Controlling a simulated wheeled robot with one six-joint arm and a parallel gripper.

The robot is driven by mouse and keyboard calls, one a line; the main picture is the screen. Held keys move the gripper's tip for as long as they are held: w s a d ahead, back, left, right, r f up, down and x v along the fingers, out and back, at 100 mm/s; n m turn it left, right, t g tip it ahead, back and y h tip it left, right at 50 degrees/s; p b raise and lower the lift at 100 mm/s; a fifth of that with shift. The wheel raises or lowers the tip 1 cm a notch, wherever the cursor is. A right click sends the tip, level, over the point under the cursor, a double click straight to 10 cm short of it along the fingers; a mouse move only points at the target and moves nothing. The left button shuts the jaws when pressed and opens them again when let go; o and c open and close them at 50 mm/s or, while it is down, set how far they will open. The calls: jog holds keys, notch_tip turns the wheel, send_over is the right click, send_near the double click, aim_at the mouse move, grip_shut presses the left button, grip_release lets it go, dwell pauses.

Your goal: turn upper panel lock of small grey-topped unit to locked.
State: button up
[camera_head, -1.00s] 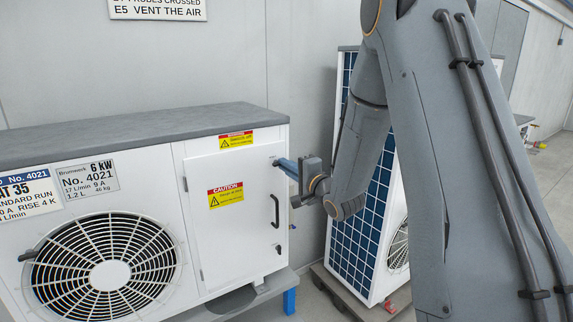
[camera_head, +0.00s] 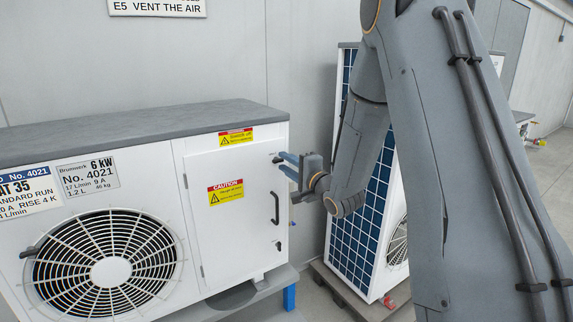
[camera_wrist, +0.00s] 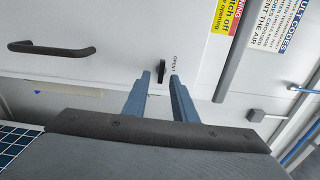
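The small grey-topped unit (camera_head: 110,135) is a white cabinet with a fan grille and a side panel (camera_head: 225,225). In the wrist view, the upper panel lock (camera_wrist: 161,73) is a small black elongated knob, its long axis across the direction of the panel handle. The word OPEN is printed beside it; any other marking is not visible. My gripper (camera_head: 284,163) is at the panel's upper right edge. In the wrist view my gripper (camera_wrist: 160,90) is open and empty, its blue fingers apart on either side of the lock in the picture, seemingly just short of it.
A black panel handle (camera_head: 275,208) is below the lock. A yellow caution label (camera_head: 226,193) is on the panel. A white unit with a blue gridded side (camera_head: 355,230) stands close behind my arm on the right. A grey bench (camera_head: 240,300) supports the small unit.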

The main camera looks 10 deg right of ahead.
jog(key=b+v, duration=0.2)
jog(key=v, duration=0.5)
jog(key=shift+s+d, duration=0.15)
jog(key=shift+s, duration=0.2)
jog(key=s+f+n+g+h, duration=0.5)
jog(key=s+f+n+g, duration=0.3)
jog(key=f, duration=0.3)
jog(key=s+a+f+n+g, duration=0.1)
jog(key=s+a+n+g, duration=0.1)
jog(key=s, duration=0.8)
jog(key=s+a+f+n+g, duration=0.2)
jog(key=s+n+g, duration=0.2)
jog(key=s, duration=0.5)
jog(key=shift+s+f+n+g+h, duration=0.2)
jog(key=shift+s+n+g+h, duration=0.15)
jog(key=shift+g, duration=0.55)
